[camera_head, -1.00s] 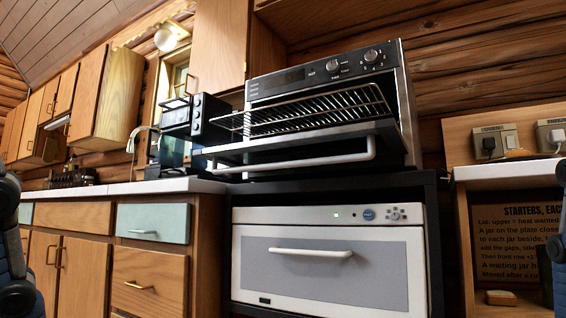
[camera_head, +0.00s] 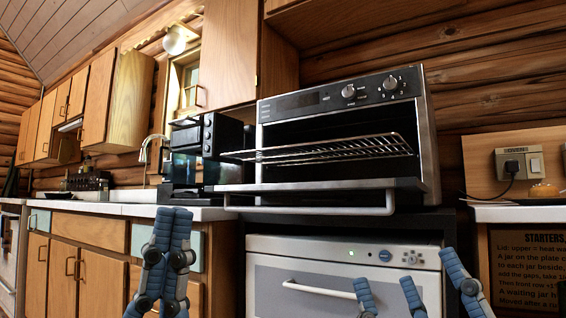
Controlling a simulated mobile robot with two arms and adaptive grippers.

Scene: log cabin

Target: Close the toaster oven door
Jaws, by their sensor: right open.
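The toaster oven (camera_head: 430,140) is silver and black and stands on a dark stand. Its door (camera_head: 335,187) is open, folded down to nearly level, with a long bar handle (camera_head: 310,210) along its front edge. A wire rack (camera_head: 330,150) sticks out above the door. My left gripper (camera_head: 174,210) is upright at the lower left, left of the door and apart from it. Its blue fingers overlap in this view, so its opening is unclear. My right gripper (camera_head: 405,279) is low at the right, below the door handle, with blue fingers spread and empty.
A white lower oven (camera_head: 265,285) with its own handle sits under the toaster oven. A black appliance (camera_head: 215,140) stands close to the left on the white counter (camera_head: 110,208). A shelf with a wall socket (camera_head: 518,165) and a text sign (camera_head: 530,265) is at the right.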

